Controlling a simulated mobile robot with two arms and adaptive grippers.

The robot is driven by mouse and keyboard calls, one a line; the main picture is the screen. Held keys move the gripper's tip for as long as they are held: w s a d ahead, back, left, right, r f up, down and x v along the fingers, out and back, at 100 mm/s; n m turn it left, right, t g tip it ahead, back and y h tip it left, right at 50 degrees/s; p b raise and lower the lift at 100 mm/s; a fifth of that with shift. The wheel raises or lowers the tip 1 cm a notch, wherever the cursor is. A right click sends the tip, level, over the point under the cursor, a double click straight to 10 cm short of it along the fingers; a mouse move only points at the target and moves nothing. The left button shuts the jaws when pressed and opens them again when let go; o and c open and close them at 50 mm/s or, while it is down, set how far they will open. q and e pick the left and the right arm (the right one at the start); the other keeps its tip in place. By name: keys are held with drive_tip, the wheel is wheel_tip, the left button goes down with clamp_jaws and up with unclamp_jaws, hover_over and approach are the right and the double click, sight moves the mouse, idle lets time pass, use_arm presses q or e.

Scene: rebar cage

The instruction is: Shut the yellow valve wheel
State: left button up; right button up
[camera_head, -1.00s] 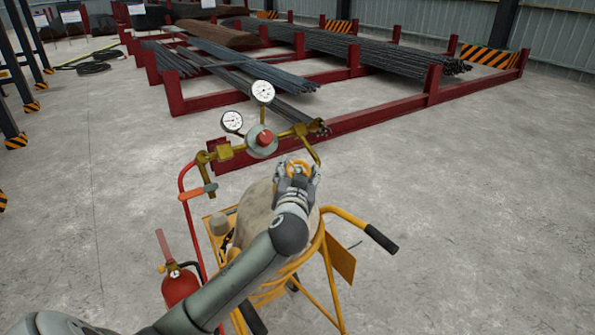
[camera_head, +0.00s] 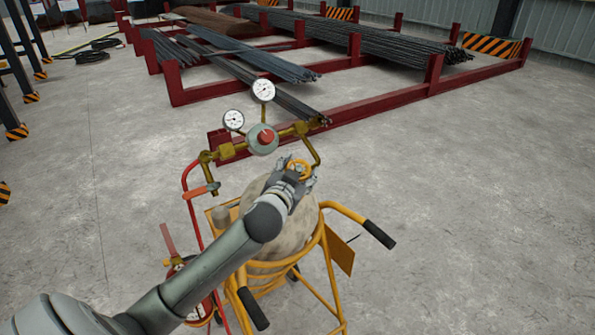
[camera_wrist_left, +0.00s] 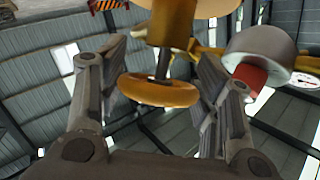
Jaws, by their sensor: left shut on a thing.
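The yellow valve wheel (camera_head: 299,166) sits on top of a beige gas cylinder (camera_head: 292,235) that stands in a yellow hand cart. My left gripper (camera_head: 304,176) reaches it from the front and is shut on it. In the left wrist view, the wheel (camera_wrist_left: 158,92) lies between my two fingers, with its stem behind it. The exact contact of the fingers with the rim is hard to see. My right gripper is not in view.
A brass regulator (camera_head: 262,139) with two white gauges (camera_head: 263,90) is beside the wheel. The cart's black-gripped handle (camera_head: 379,234) juts out right. A red extinguisher (camera_head: 198,308) stands left, partly behind my arm. Racks of rebar (camera_head: 360,40) are behind; the floor right is clear.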

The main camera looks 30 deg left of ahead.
use_arm(q)
drive_tip(key=o, duration=1)
drive_tip(key=shift+o, duration=0.2)
drive_tip(key=shift+s, duration=0.1)
drive_tip(key=v, duration=1.2)
drive_tip(key=shift+f, duration=0.1)
